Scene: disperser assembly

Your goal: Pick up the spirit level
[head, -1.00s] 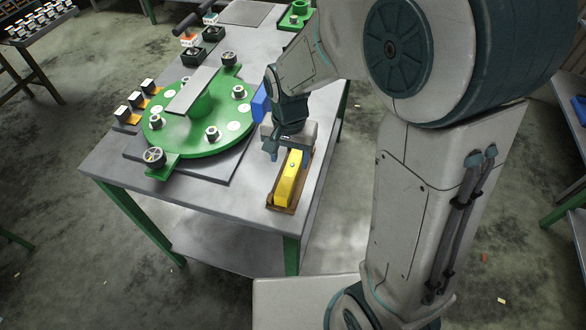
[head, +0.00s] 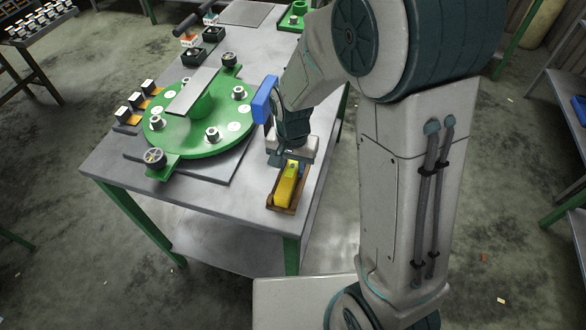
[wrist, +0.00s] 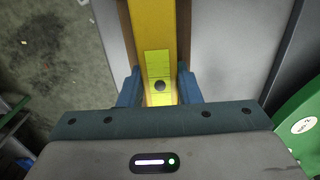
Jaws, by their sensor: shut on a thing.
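The yellow spirit level (head: 286,185) lies in a narrow brown wooden holder (head: 272,206) near the front right corner of the table. My gripper (head: 290,162) is over its far part. In the wrist view, the blue fingers of my gripper (wrist: 159,88) are shut on the sides of the spirit level (wrist: 155,25), around its bright vial window. The level still appears to be within the holder (wrist: 128,35); whether its underside is clear of the holder's floor I cannot tell.
A green round fixture (head: 185,150) with several bolts stands left of my gripper on the metal table (head: 238,200). Small white-and-orange blocks (head: 130,105) sit at the left edge. The table's right edge is close to the holder.

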